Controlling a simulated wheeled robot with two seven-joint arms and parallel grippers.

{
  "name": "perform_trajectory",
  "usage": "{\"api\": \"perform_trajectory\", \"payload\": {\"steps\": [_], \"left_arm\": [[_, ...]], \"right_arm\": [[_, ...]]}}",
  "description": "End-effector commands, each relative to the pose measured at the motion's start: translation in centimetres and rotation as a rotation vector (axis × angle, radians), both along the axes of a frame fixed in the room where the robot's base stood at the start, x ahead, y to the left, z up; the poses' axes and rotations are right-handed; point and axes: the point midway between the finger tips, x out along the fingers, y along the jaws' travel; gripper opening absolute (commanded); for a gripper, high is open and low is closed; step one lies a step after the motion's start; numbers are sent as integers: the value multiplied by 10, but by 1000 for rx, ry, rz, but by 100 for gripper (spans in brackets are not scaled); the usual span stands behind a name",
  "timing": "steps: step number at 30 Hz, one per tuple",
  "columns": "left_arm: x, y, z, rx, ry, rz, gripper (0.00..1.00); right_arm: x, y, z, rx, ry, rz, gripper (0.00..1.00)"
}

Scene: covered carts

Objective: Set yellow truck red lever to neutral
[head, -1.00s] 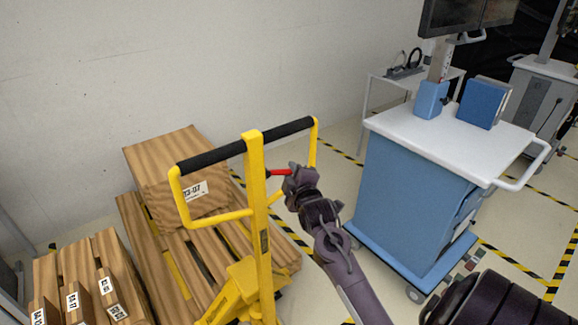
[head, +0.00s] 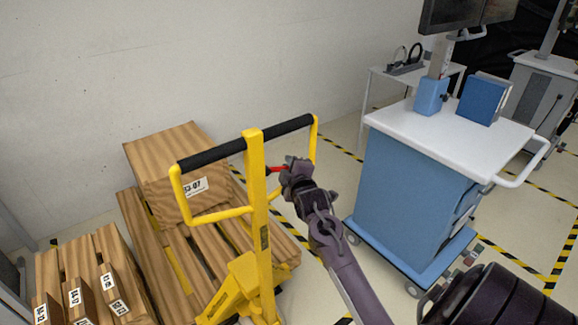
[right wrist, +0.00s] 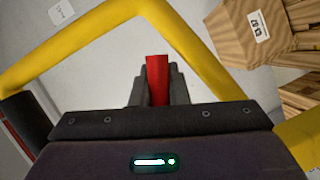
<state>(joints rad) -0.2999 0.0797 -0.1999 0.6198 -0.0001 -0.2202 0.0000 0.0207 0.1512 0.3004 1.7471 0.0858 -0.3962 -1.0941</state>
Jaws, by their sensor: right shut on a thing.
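The yellow truck (head: 258,235) stands left of centre in the head view, with a yellow loop handle and a black grip bar. Its red lever (head: 275,169) sticks out to the right of the upright post, just below the grip bar. My right gripper (head: 287,171) is at the lever's outer end. In the right wrist view the red lever (right wrist: 158,78) lies between the two dark fingers, and the gripper (right wrist: 158,92) is shut on it. The lever's gripped end is hidden by the fingers. My left gripper is not in view.
A wooden box (head: 165,150) sits on a pallet (head: 145,240) behind the truck. A blue cart (head: 410,190) with a white top stands to the right. Striped floor tape runs between truck and cart.

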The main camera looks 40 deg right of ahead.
Motion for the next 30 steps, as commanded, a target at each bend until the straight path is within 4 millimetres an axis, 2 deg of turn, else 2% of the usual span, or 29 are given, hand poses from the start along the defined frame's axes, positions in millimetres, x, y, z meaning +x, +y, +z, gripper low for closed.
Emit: {"api": "perform_trajectory", "payload": {"steps": [4,13,23,24,25,26,30], "left_arm": [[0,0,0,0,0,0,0],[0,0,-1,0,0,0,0],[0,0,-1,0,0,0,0],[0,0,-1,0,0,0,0],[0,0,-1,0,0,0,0],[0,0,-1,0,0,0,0],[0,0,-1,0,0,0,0]], "right_arm": [[0,-2,5,-65,5,1,0],[0,-7,32,-358,17,2,0],[0,-7,35,-386,17,1,0],[0,-7,35,-386,17,1,17],[0,-7,35,-385,17,1,21],[0,-7,35,-385,17,1,24],[0,-7,35,-385,17,1,24]]}}
